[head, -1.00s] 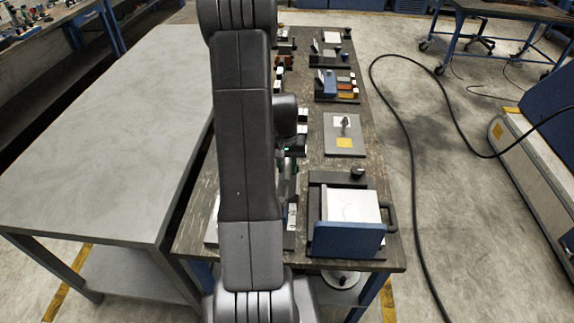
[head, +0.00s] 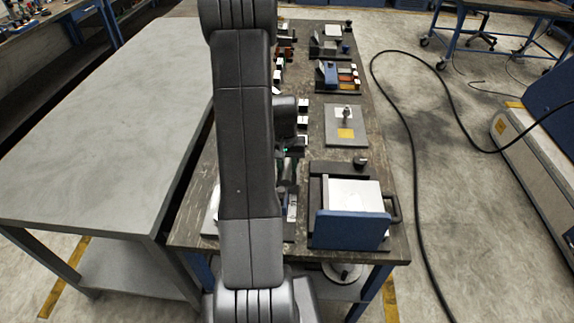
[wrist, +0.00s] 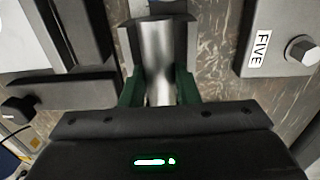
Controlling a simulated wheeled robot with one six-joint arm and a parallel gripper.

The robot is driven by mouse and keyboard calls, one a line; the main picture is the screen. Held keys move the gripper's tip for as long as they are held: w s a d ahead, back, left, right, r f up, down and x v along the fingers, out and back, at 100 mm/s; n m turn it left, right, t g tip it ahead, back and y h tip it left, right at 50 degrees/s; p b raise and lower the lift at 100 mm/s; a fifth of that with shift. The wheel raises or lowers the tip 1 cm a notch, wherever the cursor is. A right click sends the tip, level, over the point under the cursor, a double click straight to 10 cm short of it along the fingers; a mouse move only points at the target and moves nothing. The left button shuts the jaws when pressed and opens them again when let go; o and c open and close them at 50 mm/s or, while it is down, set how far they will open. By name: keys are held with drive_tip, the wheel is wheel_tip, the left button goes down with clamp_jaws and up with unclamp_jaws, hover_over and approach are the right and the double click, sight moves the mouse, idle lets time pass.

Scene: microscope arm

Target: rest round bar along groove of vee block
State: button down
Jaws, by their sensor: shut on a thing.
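A shiny round bar (wrist: 157,50) runs up the middle of the wrist view, between the two dark green fingers of my gripper (wrist: 160,88). The fingers are shut on its sides. A dark grey block (wrist: 127,42) with raised sides shows at both sides of the bar's far part; it looks like the vee block. I cannot tell whether the bar touches its groove. In the head view my arm hides the bar and the block.
A grey plate labelled FIVE with a bolt (wrist: 302,50) lies close on the right in the wrist view. A grey fixture (wrist: 60,88) with a black knob is close on the left. In the head view a blue-fronted fixture (head: 350,229) stands at the bench's near right.

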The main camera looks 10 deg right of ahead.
drive_tip(key=c, duration=1)
unclamp_jaws()
drive_tip(key=shift+r, duration=0.1)
drive_tip(key=r, duration=0.4)
drive_tip(key=r+b, duration=0.1)
drive_tip(key=r, duration=0.8)
drive_tip(key=shift+a+r, duration=0.25)
drive_tip(key=shift+r, duration=0.1)
